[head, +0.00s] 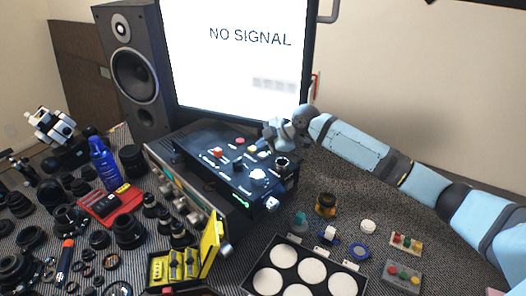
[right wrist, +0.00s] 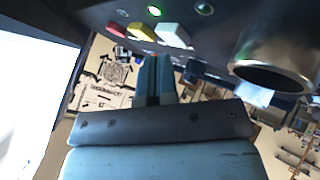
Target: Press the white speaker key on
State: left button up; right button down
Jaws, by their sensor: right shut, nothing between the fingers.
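The black control box (head: 215,160) stands in front of the monitor, with several coloured keys and knobs on its top. A white key (right wrist: 172,34) shows in the right wrist view at the end of a row, beside a yellow key (right wrist: 142,32) and a red key (right wrist: 117,29). My right gripper (head: 268,143) is at the box's back right edge, by this row. In the right wrist view its shut, empty fingers (right wrist: 156,62) point toward the yellow and white keys. I cannot tell whether they touch. My left gripper is not in view.
Lens parts crowd the table's left; a tray of white discs (head: 262,262) lies in front.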

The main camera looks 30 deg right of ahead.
aim_at(263, 155)
notch_tip(263, 155, up, 6)
jog(key=p, duration=0.5)
dwell(0.5)
